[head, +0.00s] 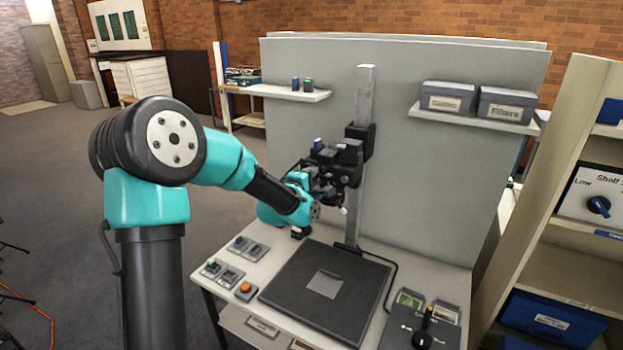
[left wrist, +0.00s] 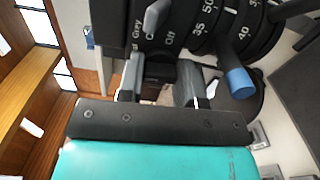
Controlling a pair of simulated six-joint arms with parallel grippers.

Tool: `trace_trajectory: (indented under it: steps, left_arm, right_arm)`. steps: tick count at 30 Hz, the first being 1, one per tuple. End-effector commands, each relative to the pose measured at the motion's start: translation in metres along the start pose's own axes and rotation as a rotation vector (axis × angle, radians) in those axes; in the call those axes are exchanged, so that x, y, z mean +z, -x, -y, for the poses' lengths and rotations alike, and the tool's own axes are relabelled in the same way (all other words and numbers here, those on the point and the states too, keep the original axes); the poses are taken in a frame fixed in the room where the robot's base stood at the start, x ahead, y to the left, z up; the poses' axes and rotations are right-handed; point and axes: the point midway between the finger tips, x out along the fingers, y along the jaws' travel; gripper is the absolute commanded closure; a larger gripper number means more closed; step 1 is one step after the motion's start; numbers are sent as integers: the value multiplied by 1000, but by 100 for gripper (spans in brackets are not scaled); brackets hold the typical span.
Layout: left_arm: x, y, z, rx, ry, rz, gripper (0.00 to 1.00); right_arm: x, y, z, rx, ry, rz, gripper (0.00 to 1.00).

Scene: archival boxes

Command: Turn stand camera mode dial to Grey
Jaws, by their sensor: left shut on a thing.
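The stand camera (head: 335,160) is a black unit on a grey upright column. My left gripper (head: 322,197) reaches up to its underside from the left. In the left wrist view, my left gripper (left wrist: 158,82) has its two grey fingers on either side of a dark knob (left wrist: 160,72), shut on it. This mode dial's face (left wrist: 152,42) carries the labels "Grey" and "Off", and another label is partly hidden by a finger. I cannot tell which label the knob points to. My right gripper is in neither view.
Numbered black rings (left wrist: 225,25) and a blue-tipped handle (left wrist: 238,80) sit close right of the fingers. Below the camera is a dark baseboard (head: 290,285) with a grey card. Button boxes, a control panel (head: 420,328) and a wall shelf (head: 475,117) surround it.

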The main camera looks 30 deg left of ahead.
Motion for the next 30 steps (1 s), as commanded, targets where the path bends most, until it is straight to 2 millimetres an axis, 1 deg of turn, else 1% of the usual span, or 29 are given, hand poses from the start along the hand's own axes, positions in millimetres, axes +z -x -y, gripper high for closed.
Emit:
trace_trajectory:
  steps: [21,30]
  left_arm:
    - [0,0,0,-1,-672,1,91]
    - [0,0,0,-1,-879,1,91]
  right_arm:
    - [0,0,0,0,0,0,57]
    - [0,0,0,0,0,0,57]
